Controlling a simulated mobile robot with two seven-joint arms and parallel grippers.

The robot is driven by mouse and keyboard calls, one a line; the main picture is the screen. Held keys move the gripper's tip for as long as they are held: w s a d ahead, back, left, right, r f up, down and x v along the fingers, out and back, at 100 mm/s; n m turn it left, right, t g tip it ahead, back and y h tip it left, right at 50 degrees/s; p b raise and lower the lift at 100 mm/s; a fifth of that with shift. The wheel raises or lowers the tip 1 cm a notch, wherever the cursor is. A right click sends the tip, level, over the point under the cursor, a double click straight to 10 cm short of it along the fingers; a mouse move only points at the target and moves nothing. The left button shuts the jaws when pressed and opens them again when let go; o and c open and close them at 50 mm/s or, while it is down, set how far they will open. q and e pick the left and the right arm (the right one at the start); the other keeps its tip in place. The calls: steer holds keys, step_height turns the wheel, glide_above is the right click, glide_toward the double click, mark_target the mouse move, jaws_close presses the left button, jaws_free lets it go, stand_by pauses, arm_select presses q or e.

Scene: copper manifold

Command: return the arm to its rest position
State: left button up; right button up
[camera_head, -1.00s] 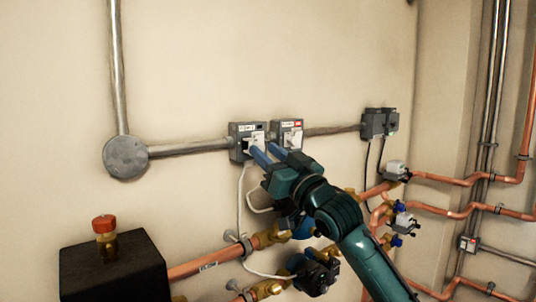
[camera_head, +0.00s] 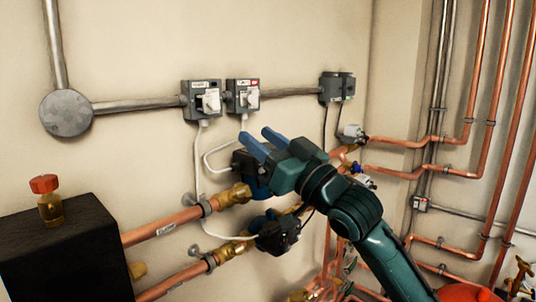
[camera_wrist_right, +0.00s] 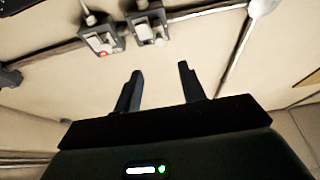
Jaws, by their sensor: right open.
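My right arm (camera_head: 355,215) comes in from the lower right in the head view. Its gripper (camera_head: 257,140) is open and empty, with two blue fingers apart, below the two grey switch boxes. In the right wrist view the gripper (camera_wrist_right: 158,85) shows two dark spread fingers with bare wall between them. The left switch box (camera_head: 201,99) and the right switch box (camera_head: 243,96) are on the wall, clear of the fingers. They also show at the top of the right wrist view, one box (camera_wrist_right: 101,38) beside the other (camera_wrist_right: 148,25). My left gripper is not in view.
Copper pipes (camera_head: 165,228) with brass valves and dark pumps (camera_head: 277,233) run below and behind my right gripper. A black box (camera_head: 65,255) with a red-capped fitting (camera_head: 46,195) stands at lower left. More pipes (camera_head: 455,173) line the right wall.

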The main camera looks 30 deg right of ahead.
steer(key=shift+s+d+f, duration=0.2)
steer(key=shift+s+f, duration=0.05)
steer(key=shift+s, duration=0.4)
steer(key=a+f+m+g+h, duration=0.1)
steer(key=a+f+g, duration=0.1)
steer(key=f, duration=1.2)
steer(key=a+f+g+h, duration=0.1)
steer(key=f+g+h, duration=0.1)
steer(key=f, duration=1.1)
steer(key=s+a+f+g, duration=0.3)
steer(key=s+f, duration=0.6)
steer(key=f, duration=0.3)
steer(key=s+a+f+g+h, duration=0.1)
steer(key=s+a+f+g, duration=0.2)
steer(key=s+f, duration=0.7)
step_height(320, 180, down, 3)
steer(key=shift+s+a+f, duration=0.2)
steer(key=shift+s+a, duration=0.05)
steer(key=shift+a, duration=0.2)
steer(key=shift+c, duration=0.5)
